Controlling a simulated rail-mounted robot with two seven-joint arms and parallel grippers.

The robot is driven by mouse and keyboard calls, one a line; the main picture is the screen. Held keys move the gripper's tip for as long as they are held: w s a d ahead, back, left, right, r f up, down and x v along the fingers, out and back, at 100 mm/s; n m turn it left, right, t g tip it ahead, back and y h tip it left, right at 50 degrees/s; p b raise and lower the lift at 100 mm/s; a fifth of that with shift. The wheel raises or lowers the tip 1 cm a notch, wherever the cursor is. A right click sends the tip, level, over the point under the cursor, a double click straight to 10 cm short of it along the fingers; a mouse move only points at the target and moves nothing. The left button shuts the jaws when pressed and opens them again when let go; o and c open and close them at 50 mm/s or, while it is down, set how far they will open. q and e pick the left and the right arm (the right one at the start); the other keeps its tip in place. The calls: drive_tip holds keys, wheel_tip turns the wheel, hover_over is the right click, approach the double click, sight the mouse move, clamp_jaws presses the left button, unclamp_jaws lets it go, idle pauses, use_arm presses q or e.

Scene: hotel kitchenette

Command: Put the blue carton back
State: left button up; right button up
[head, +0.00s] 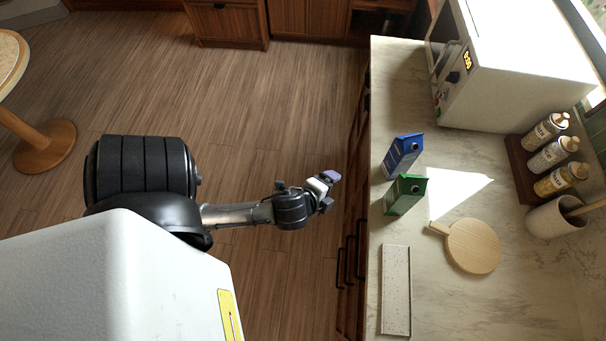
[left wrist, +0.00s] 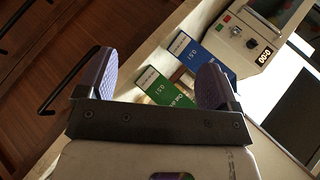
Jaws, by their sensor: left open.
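The blue carton (head: 403,155) stands upright on the light countertop, near its left edge and in front of the microwave. A green carton (head: 406,194) stands just nearer to me beside it. My left gripper (head: 324,184) is open and empty, off the counter's left edge, over the floor side and left of both cartons. In the left wrist view the blue carton (left wrist: 188,48) and green carton (left wrist: 166,90) show beyond the open fingers (left wrist: 158,88); the right finger partly covers the view of them. My right gripper is not in view.
A white microwave (head: 515,65) stands behind the cartons. A round wooden board (head: 473,246) and a narrow speckled tray (head: 397,290) lie nearer. Labelled jars (head: 553,155) in a wooden rack and a utensil crock (head: 553,217) stand at right. Bare counter lies between cartons and jars.

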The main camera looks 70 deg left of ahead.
use_arm(q)
drive_tip(key=s+d+f+n+g+h, duration=0.1)
drive_tip(key=s+d+n+g+h, duration=0.4)
drive_tip(key=s+d+n, duration=0.3)
drive_tip(key=shift+s+d+g, duration=0.4)
drive_tip(key=shift+s+d, duration=0.25)
drive_tip(key=shift+s, duration=0.25)
idle(1.8)
